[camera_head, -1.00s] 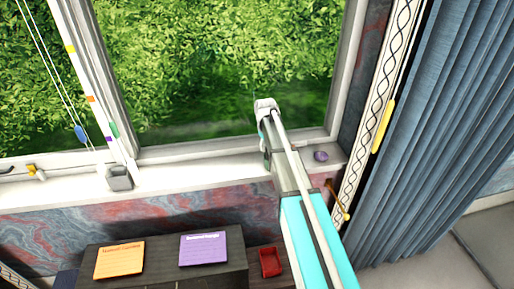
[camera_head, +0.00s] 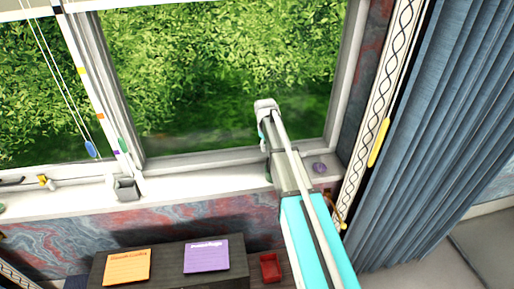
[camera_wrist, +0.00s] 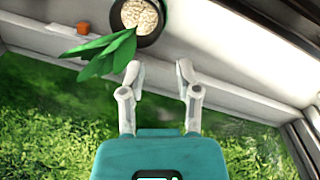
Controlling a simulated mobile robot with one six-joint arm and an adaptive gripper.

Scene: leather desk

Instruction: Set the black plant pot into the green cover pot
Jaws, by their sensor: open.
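In the wrist view the black plant pot (camera_wrist: 137,20) is at the top edge, seen from above and partly cut off. It has a dark round rim, pale pebbles inside (camera_wrist: 139,14) and long green leaves (camera_wrist: 108,52) leaning out to the lower left. My gripper (camera_wrist: 160,72) is open and empty below the pot in the picture, its fingertips apart from the rim. The left fingertip is close to the leaves. In the head view my arm reaches to the window, and neither pot can be made out. I see no green cover pot in either view.
A white windowsill (camera_head: 215,181) runs under the window. On it are a grey holder (camera_head: 125,188) and a purple stone (camera_head: 320,168). A small orange block (camera_wrist: 83,28) shows in the wrist view. Below are orange (camera_head: 127,267) and purple (camera_head: 206,256) cards and a red tray (camera_head: 270,268).

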